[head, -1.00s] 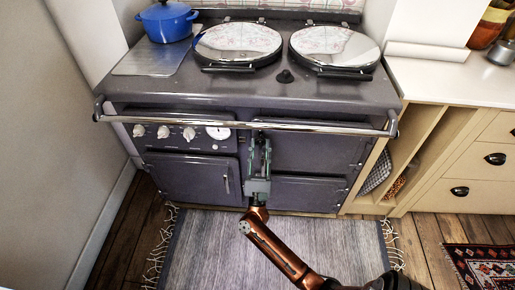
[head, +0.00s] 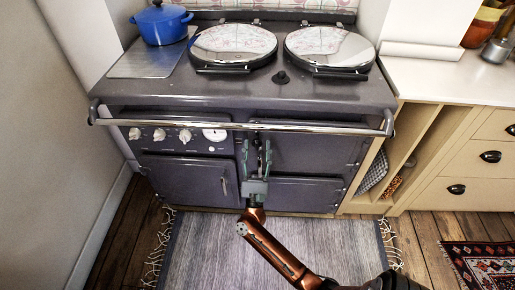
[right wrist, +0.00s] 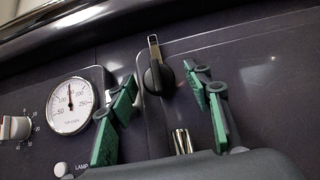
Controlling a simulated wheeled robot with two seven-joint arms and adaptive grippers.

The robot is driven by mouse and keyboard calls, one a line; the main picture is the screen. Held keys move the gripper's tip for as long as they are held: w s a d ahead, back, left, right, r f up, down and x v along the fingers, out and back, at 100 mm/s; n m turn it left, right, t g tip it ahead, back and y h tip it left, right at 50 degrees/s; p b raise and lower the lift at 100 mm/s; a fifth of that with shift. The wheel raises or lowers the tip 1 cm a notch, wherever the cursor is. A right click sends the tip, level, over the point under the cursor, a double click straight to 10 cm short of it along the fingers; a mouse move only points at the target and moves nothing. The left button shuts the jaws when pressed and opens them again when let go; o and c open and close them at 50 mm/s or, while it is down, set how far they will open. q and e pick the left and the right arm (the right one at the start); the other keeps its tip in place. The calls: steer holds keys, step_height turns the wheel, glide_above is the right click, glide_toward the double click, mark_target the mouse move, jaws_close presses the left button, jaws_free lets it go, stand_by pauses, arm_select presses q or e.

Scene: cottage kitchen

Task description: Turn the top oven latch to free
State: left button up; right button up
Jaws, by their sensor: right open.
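The top oven latch (right wrist: 156,76) shows in the right wrist view as a dark, rounded knob with a narrow, bright-edged lever pointing up. It sits beside the edge of the upper right oven door (head: 315,153). My right gripper (head: 257,147) is in front of the range, below the chrome rail. Its green fingers are spread and empty. In the right wrist view the gripper (right wrist: 160,84) has one finger on each side of the latch; I cannot tell whether either touches it. In the head view the gripper hides the latch. My left gripper is out of view.
The chrome rail (head: 320,129) crosses the range just above the gripper. A round temperature dial (right wrist: 69,105), a lamp button and a control knob (right wrist: 14,128) lie left of the latch. A blue pot (head: 162,24) stands on top. The rug (head: 205,245) in front is clear.

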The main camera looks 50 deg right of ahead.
steer(key=v, duration=1.2)
steer(key=shift+f, duration=0.1)
